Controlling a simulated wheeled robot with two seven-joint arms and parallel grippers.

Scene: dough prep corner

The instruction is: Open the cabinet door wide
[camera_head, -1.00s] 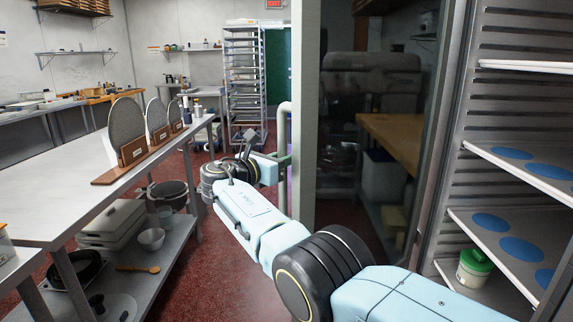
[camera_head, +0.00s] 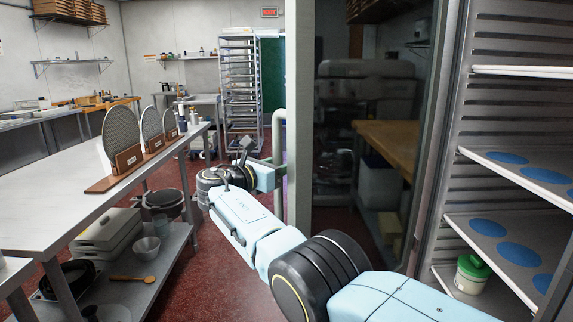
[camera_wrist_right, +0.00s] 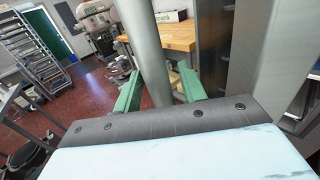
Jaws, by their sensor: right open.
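The cabinet door (camera_head: 375,130), a tall panel with dark glass and a pale metal frame, stands well open, swung out to the left of the cabinet (camera_head: 515,90). Its vertical tubular handle (camera_head: 280,135) is on the door's left side and partly hidden by the frame. My right gripper (camera_wrist_right: 160,92) is at this handle; its green fingers are apart in the right wrist view, and the grey handle bar (camera_wrist_right: 147,45) passes between them. I cannot tell whether a finger touches the bar. In the head view my right arm crosses in front of the door. My left gripper is out of view.
A steel table (camera_head: 60,205) with mesh discs in wooden stands runs along the left; pots and bins fill its lower shelf. A tall rack (camera_head: 240,85) stands at the back. Red floor (camera_head: 205,265) is clear between table and door. Cabinet shelves hold blue discs and a green-lidded tub (camera_head: 472,272).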

